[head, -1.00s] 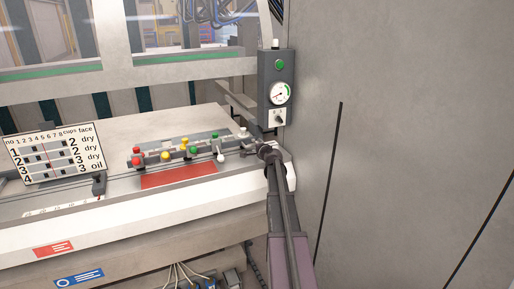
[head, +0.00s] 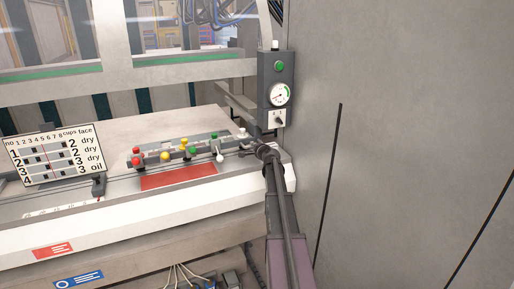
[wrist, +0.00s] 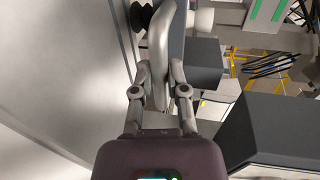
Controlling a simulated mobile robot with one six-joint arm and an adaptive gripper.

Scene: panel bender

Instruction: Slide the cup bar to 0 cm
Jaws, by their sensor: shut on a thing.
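The cup bar (head: 205,143) is a grey bar with red, yellow, green and white knobs, lying along the machine table. My gripper (head: 262,150) is at its right end, below the control box. In the wrist view my gripper (wrist: 160,86) has its two fingers shut on a rounded grey handle (wrist: 159,45). A black round part and a white round part show beyond the handle. The joint between handle and bar is hidden by the gripper in the head view. A scale strip (head: 55,210) with a red mark lies at the table's front left; its figures are too small to read.
A red plate (head: 178,175) lies in front of the bar. A chart board (head: 55,153) stands at the left. The control box (head: 276,90), with a gauge and green button, stands just behind my gripper. A grey wall (head: 400,130) closes off the right.

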